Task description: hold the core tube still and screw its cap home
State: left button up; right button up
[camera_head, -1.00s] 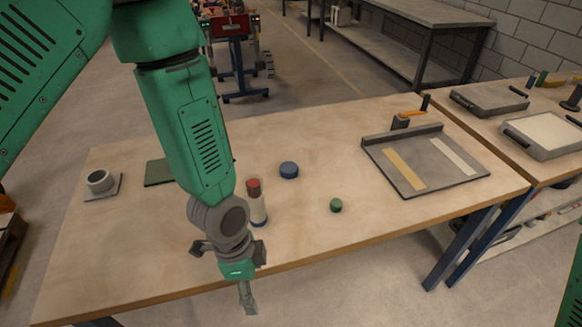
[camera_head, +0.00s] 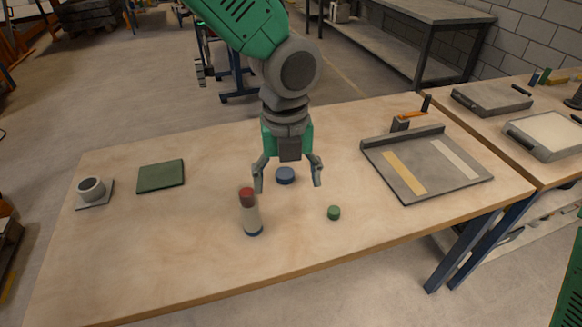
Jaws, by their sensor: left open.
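The core tube (camera_head: 251,216) stands upright near the front middle of the table, pale with a red top end (camera_head: 247,193) and a blue band at its foot. I cannot tell whether the red end is a separate cap. A round blue cap-like piece (camera_head: 285,176) lies flat behind and right of the tube. A smaller green one (camera_head: 334,213) lies to the right. My left gripper (camera_head: 288,184) is open and empty, pointing down, its fingers spread either side of the blue piece in the picture. I cannot tell its height above it. My right gripper is out of view.
A grey tray-like board (camera_head: 465,175) with two strips lies on the right of the table, with an orange-handled item (camera_head: 406,119) behind it. A green mat (camera_head: 161,176) and a grey ring holder (camera_head: 91,188) are at left. The front left of the table is clear.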

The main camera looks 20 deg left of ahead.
aim_at(249, 206)
jog(key=i+j, duration=0.2)
jog(key=i, duration=0.2)
jog(key=i+j, duration=0.15)
jog(key=i, duration=0.25)
